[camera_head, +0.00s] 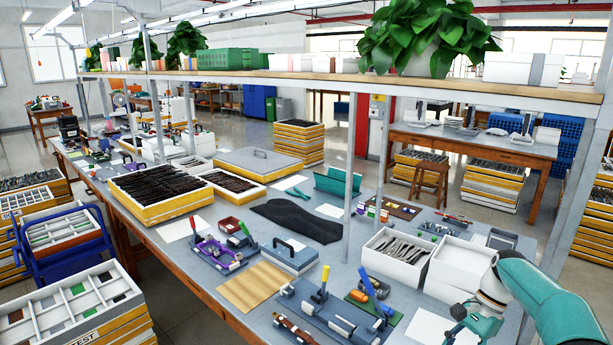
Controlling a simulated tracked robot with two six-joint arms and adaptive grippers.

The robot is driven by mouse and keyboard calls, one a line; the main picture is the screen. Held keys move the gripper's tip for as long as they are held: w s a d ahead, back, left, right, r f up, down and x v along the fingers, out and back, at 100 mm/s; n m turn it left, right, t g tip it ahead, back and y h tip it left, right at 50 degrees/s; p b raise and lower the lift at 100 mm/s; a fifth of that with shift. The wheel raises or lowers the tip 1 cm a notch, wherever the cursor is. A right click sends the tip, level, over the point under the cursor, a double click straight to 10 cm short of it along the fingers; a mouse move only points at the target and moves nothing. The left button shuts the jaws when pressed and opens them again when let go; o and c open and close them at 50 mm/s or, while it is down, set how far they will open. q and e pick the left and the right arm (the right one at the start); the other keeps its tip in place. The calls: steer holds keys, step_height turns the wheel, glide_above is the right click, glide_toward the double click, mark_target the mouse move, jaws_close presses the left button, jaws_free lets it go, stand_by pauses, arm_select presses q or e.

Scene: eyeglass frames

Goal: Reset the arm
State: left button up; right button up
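My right arm (545,300), teal with a pale wrist, comes in from the lower right over the near right end of the workbench (240,322). Its gripper (462,322) is small, points down and to the left, and is partly hidden by its own body, so I cannot tell whether it is open or shut. I see nothing clearly held in it. It is in front of the white boxes, near a white sheet (425,328). My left arm and gripper are not in view.
Metal posts (350,165) carry a wooden shelf (330,80) with plants above the bench. White boxes (455,268), one with dark frame parts (404,248), stand beside my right arm. Fixtures with coloured handles (338,312) and a wooden board (252,286) crowd the near bench.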

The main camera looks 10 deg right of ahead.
steer(key=s+a+f+n+g, duration=0.2)
steer(key=s+a+f, duration=0.3)
steer(key=a+f, duration=0.4)
steer(key=s+a+f+n+g, duration=0.1)
steer(key=s+a+f+n, duration=0.25)
steer(key=a+f, duration=0.55)
steer(key=s+a+f+n+t+h, duration=0.1)
steer(key=s+a+f+n+t, duration=0.4)
steer(key=s+a, duration=0.6)
step_height(320, 180, down, 2)
steer(key=s+n, duration=0.1)
steer(key=n, duration=0.2)
steer(key=shift+s, duration=0.3)
